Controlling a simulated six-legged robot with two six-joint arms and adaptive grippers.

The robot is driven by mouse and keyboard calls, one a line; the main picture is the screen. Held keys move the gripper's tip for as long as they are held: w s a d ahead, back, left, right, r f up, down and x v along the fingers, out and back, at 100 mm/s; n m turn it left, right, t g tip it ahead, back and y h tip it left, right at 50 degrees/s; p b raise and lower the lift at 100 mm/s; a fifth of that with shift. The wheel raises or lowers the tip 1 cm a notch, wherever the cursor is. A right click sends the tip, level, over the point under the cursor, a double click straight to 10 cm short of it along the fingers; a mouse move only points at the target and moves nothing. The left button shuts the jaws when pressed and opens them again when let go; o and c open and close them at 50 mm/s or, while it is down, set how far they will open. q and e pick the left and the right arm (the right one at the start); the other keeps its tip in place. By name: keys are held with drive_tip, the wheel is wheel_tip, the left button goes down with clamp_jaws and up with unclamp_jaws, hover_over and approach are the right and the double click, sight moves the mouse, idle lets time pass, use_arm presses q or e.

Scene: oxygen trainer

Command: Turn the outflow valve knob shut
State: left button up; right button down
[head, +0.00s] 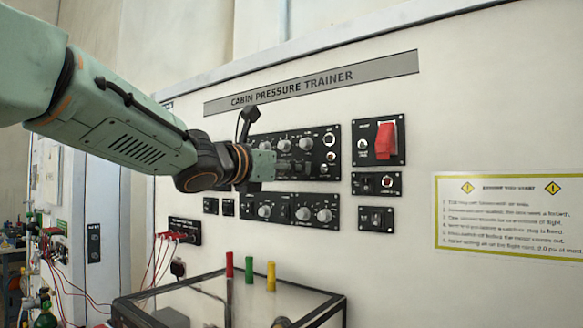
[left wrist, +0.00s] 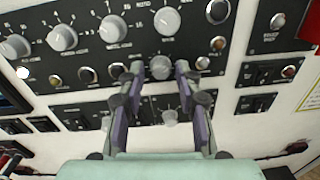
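My left gripper (head: 300,168) reaches the upper black control panel (head: 262,142) on the white trainer wall. In the left wrist view its two fingers (left wrist: 160,72) are apart, one on each side of a small grey knob (left wrist: 160,67) in the lower part of that panel. Whether a fingertip touches this knob is unclear. Several larger grey knobs (left wrist: 114,29) sit to the left and above. Labels are too blurred to tell which knob is the outflow valve. The lower black panel (head: 293,222) has more knobs (head: 325,215). My right gripper does not show.
A guarded red switch (head: 385,140) and small switch panels (head: 376,219) sit to the right. A yellow-bordered notice (head: 510,213) is farther right. Below stands a dark-framed glass case (head: 340,297) with red, green and yellow (head: 271,276) upright pieces. Red cables (head: 158,255) hang at left.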

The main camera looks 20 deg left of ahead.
use_arm(q)
drive_tip(key=shift+w+d+f, duration=0.15)
drive_tip(key=shift+w+d, duration=0.05)
drive_tip(key=shift+w, duration=0.15)
drive_tip(key=c, duration=0.3)
clamp_jaws()
drive_tip(key=shift+s, duration=0.1)
